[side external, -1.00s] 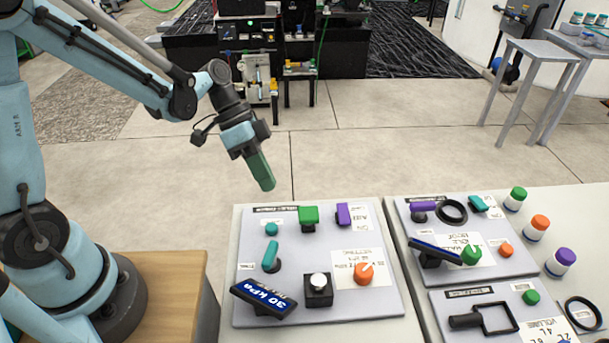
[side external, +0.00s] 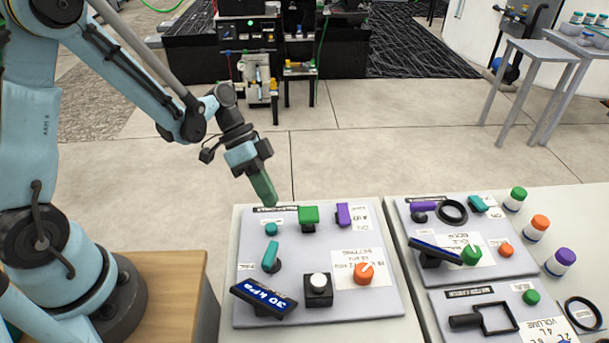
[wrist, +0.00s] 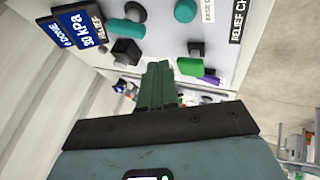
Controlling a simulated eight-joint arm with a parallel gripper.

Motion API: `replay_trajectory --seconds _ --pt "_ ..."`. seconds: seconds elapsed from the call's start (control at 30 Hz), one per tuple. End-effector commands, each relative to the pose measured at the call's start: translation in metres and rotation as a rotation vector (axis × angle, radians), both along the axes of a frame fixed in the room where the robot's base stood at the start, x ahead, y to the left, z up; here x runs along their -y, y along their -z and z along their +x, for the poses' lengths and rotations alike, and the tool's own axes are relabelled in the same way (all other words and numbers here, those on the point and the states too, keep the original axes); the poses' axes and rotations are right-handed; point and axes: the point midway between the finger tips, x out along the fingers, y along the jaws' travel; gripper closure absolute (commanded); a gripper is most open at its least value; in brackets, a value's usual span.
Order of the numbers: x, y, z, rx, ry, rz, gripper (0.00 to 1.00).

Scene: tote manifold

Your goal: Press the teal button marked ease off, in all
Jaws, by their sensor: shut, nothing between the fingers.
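The teal button (side external: 271,229) is a small round knob at the upper left of the left panel in the side view. In the wrist view it shows at the top edge (wrist: 185,10), next to a white label (wrist: 208,10) whose text is cut off. My gripper (side external: 270,203) has green fingers and is shut and empty. Its tips are above the far edge of the panel, behind the teal button in the side view and apart from it. In the wrist view the fingers (wrist: 160,68) point toward the panel.
The panel (side external: 390,302) also carries a teal lever (side external: 271,256), a green knob (side external: 308,215), a purple knob (side external: 343,214), an orange knob (side external: 363,273), a black box with a white button (side external: 318,282) and a tilted display reading 30 kPa (side external: 264,299). More panels stand at the right.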

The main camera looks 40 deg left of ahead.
Motion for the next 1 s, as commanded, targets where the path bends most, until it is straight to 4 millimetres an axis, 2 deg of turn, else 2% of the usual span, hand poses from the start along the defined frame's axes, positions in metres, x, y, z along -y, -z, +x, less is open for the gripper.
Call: replay_trajectory --seconds 0.2,0.4,0.6,1.0 --pt "0.0 0.029 0.0 0.001 0.0 0.001 1.0" --pt "0.0 0.047 0.001 0.0 0.0 0.0 1.0" --pt "0.0 0.053 0.0 -0.001 0.0 -0.001 1.0" --pt "0.0 0.053 0.0 -0.001 0.0 -0.001 1.0"
